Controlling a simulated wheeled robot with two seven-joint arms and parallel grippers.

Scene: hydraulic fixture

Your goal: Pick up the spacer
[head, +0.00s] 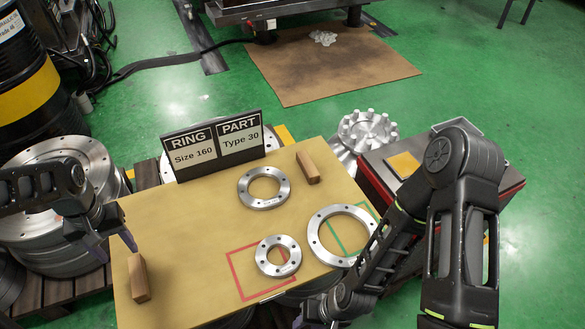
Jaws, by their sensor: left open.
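No part is labelled as the spacer; two tan wooden blocks are the likeliest match. One block (138,278) stands near the left edge of the tan tabletop (190,240). The other block (308,167) lies near the back right edge. My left gripper (118,251) is open and empty, just behind and left of the near-left block, apart from it in the picture. Its height above the table is hard to judge. My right gripper (312,316) is at the bottom edge, partly cut off and hidden by its arm.
Three metal rings lie on the tabletop: a middle one (243,191), a small one (262,260) over a red outline, and a large one (317,242) over a green outline. A sign (212,160) stands at the back. A red-sided cart (369,178) is at right.

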